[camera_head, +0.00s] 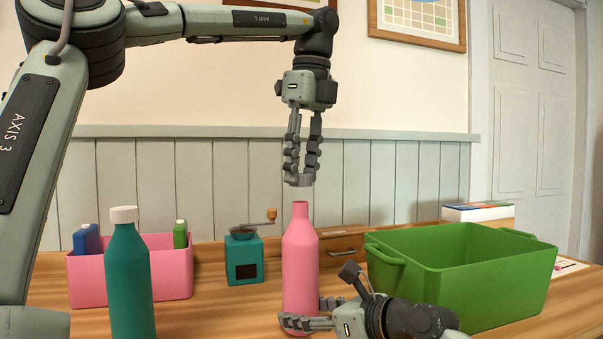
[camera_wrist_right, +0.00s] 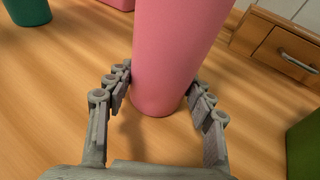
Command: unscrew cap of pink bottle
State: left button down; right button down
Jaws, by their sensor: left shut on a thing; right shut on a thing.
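The pink bottle (camera_head: 300,255) stands upright on the wooden table, its narrow neck bare at the top. My left gripper (camera_head: 301,178) points down just above the neck, shut on a small pale cap (camera_head: 305,183) mostly hidden by the fingertips. A small gap shows between the cap and the neck. My right gripper (camera_head: 306,314) reaches in from the right, low down, shut around the lower part of the bottle. In the right wrist view its fingers (camera_wrist_right: 160,84) lie on both sides of the pink bottle (camera_wrist_right: 170,50).
A teal bottle (camera_head: 130,285) with a white cap stands at the left front. Behind are a pink bin (camera_head: 172,277) and a teal grinder (camera_head: 245,262). A green crate (camera_head: 480,282) stands close on the right, beside my right gripper. A wooden drawer box (camera_head: 343,243) is behind.

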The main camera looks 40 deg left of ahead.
pick_arm(q)
jog(key=shift+r, duration=2.3)
pick_arm(e)
jog(key=shift+d+f, duration=0.1)
jog(key=shift+f, duration=0.3)
jog(key=c, duration=0.7)
grip_release()
pick_arm(q)
jog(key=shift+f, duration=0.1)
pick_arm(e)
jog(key=shift+o, duration=0.9)
jog(key=shift+r, duration=0.25)
